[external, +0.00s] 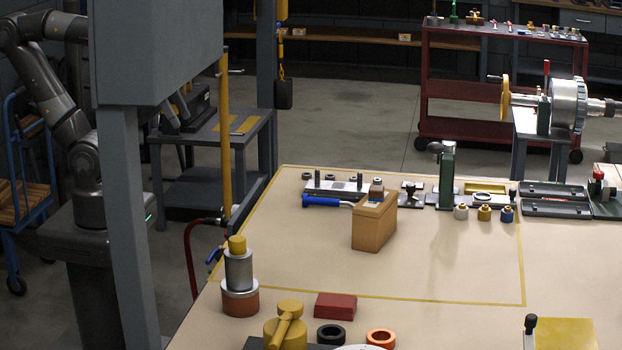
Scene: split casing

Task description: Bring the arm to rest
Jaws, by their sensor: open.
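My arm (62,100) stands at the left on its dark base, bent upward, with its upper links passing behind a grey cabinet. The cabinet hides most of my gripper (177,115). Two dark slanted fingers show below the cabinet's lower edge, apart from each other with nothing visible between them. They are left of the workbench (440,265) and appear clear of the things on it.
The grey cabinet (158,50) and its post (130,220) stand in front of my arm. A small grey table (215,135) is behind the fingers. A yellow upright (225,140) stands by the bench. An orange-brown block (374,222) and several fittings occupy the bench.

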